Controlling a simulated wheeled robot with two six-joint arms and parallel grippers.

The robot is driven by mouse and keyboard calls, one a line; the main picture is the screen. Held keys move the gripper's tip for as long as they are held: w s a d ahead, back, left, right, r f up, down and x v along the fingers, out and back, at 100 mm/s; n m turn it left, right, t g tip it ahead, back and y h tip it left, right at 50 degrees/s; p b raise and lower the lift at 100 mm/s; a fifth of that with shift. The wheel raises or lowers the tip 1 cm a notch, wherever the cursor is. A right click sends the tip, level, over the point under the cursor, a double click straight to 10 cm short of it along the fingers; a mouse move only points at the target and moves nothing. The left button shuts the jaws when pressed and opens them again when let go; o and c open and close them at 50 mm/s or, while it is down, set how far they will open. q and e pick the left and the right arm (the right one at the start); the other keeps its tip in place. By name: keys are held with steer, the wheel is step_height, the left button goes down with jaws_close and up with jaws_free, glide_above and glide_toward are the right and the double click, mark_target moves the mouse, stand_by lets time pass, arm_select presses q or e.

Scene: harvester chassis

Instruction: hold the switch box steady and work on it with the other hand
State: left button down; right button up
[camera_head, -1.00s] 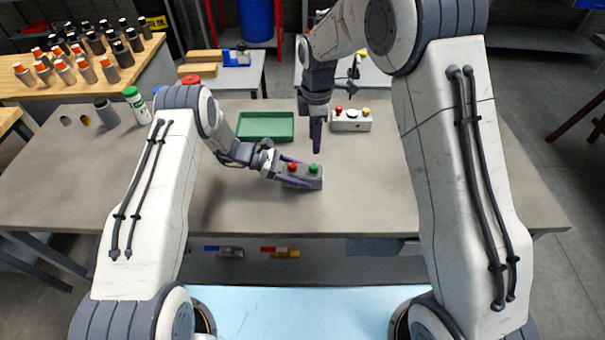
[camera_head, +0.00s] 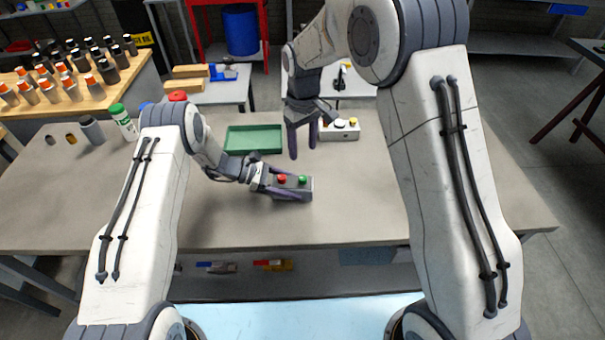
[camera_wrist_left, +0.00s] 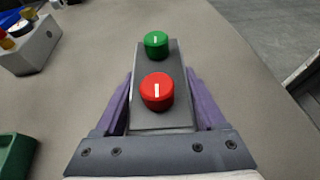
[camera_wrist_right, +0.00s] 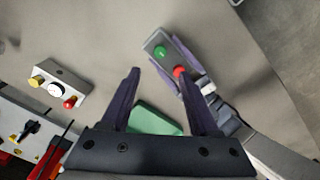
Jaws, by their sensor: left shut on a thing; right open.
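The switch box (camera_head: 308,188) is a small grey box with a red knob (camera_head: 281,179) and a green knob (camera_head: 302,181) on top. It is near the middle of the table. My left gripper (camera_head: 290,191) is shut on it, one purple finger along each long side, as the left wrist view shows (camera_wrist_left: 162,119). In that view both knobs' white marks point along the box. My right gripper (camera_head: 303,150) is open and empty, pointing down above the table, behind and apart from the switch box. The right wrist view also shows the switch box (camera_wrist_right: 154,44) beyond its fingers.
A second box (camera_head: 339,136) with red, dial and yellow controls stands behind my right gripper. A green tray (camera_head: 254,139) lies behind the switch box. Bottles (camera_head: 124,122) stand at the table's left. The table's right side (camera_head: 460,190) is clear.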

mark_target(303, 178)
step_height(303, 178, down, 11)
steer(key=m, duration=1)
steer(key=shift+m, duration=0.3)
jaws_close()
